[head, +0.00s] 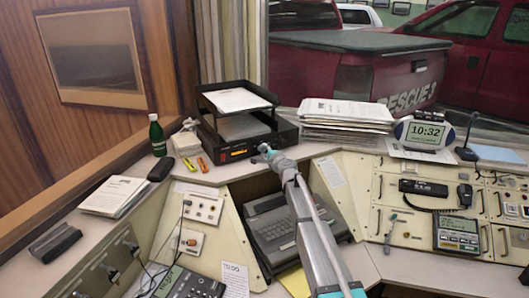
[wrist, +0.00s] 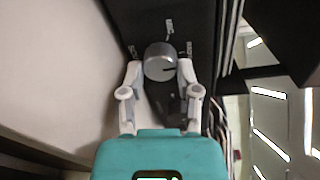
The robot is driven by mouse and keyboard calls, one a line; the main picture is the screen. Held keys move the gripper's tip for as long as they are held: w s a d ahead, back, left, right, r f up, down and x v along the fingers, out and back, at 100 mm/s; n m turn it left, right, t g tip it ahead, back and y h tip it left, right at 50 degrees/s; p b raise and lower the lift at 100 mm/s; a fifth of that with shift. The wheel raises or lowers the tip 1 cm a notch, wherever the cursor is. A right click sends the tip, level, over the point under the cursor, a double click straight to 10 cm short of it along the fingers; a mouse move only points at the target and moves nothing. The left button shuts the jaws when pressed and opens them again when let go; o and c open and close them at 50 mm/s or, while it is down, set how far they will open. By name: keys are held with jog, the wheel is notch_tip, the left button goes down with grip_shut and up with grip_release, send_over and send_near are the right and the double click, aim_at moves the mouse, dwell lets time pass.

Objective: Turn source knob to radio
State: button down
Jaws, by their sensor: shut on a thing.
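In the wrist view, a round grey knob (wrist: 160,60) stands out from a black panel (wrist: 190,15). A short dark line on its face runs from near the middle toward the right. Small white labels lie around it, one above, one at the left and one at the right; they are too small to read surely. My gripper (wrist: 159,72) has a finger on each side of the knob and is shut on it. In the head view, my gripper (head: 265,150) is at the front of a black unit (head: 228,152) with a small orange display. The knob is hidden there.
A black paper tray (head: 207,109) stands on the unit. A stack of papers (head: 345,112) is to its right. A green bottle (head: 157,136) and orange and yellow markers (head: 203,164) are to the left. A keyboard machine (head: 272,228) lies below my arm.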

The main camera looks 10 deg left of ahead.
dwell(0.4)
jog(key=shift+c, duration=1.6)
grip_release()
jog(key=shift+n, duration=0.4)
jog(key=shift+n, duration=2.3)
jog(key=shift+n+t+b, duration=0.4)
jog(key=shift+n+b, duration=0.2)
jog(key=shift+n, duration=2.4)
jog(key=s+d+f+n+g+h+p, duration=0.1)
jog(key=s+d+f+g, duration=0.3)
jog(key=s+d, duration=0.5)
jog(key=s+d+f+n+g+h+p, duration=0.1)
jog(key=s+d+f+n+g+p, duration=0.1)
jog(key=s+d, duration=0.7)
jog(key=shift+s+d+f+n+g, duration=0.25)
jog(key=shift+s+f+n+g, duration=0.65)
jog(key=shift+s, duration=2.5)
